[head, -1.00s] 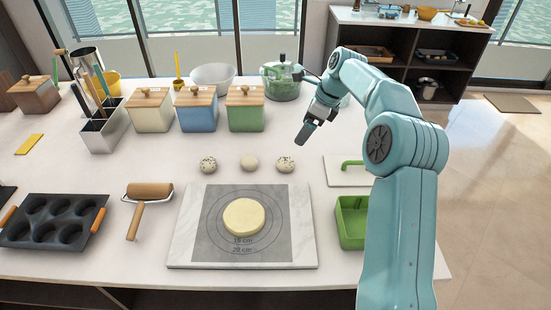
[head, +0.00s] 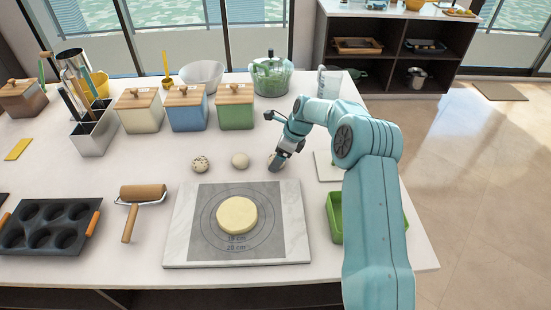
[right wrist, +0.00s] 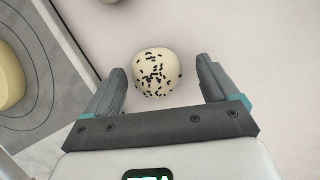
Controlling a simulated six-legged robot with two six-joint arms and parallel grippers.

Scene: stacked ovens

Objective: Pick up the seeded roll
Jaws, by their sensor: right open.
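A pale round roll with dark seeds (right wrist: 157,62) lies on the counter in the right wrist view, between and slightly ahead of my right gripper's fingertips. My right gripper (right wrist: 160,72) is open, with a gap on each side of the roll. In the head view the same roll (head: 270,158) is mostly hidden behind my right gripper (head: 276,165). A second seeded roll (head: 200,164) sits at the left of the row, with a plain roll (head: 240,160) between them. My left gripper is not in view.
A marble board (head: 175,238) with a dough disc (head: 237,216) lies in front of the rolls. A green bin (head: 335,225) and white board (head: 325,167) are at the right. Several lidded canisters (head: 187,112) stand behind. A rolling pin (head: 143,192) and muffin tin (head: 47,225) lie left.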

